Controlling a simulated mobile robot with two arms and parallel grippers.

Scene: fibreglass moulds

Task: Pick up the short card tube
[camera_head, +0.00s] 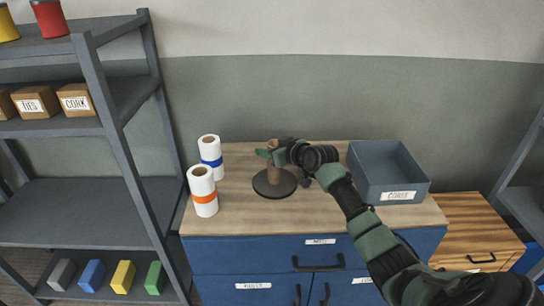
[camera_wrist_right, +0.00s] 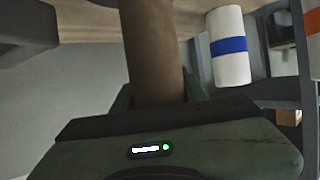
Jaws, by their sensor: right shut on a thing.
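The short brown card tube (camera_head: 273,173) stands upright over a dark round base (camera_head: 263,189) on the cabinet top. My right gripper (camera_head: 273,152) is shut on the upper part of the tube. In the right wrist view the tube (camera_wrist_right: 152,50) sits between the green fingers. The gripper and wrist hide part of the tube's top in the head view. I cannot tell whether the tube rests on the base or is slightly lifted. My left gripper is not in view.
Two white rolls, one with a blue band (camera_head: 210,150) and one with an orange band (camera_head: 202,190), stand left of the base. A grey bin labelled CORES (camera_head: 390,172) sits at the right of the wooden cabinet top (camera_head: 240,222). A grey shelf rack (camera_head: 118,132) stands left.

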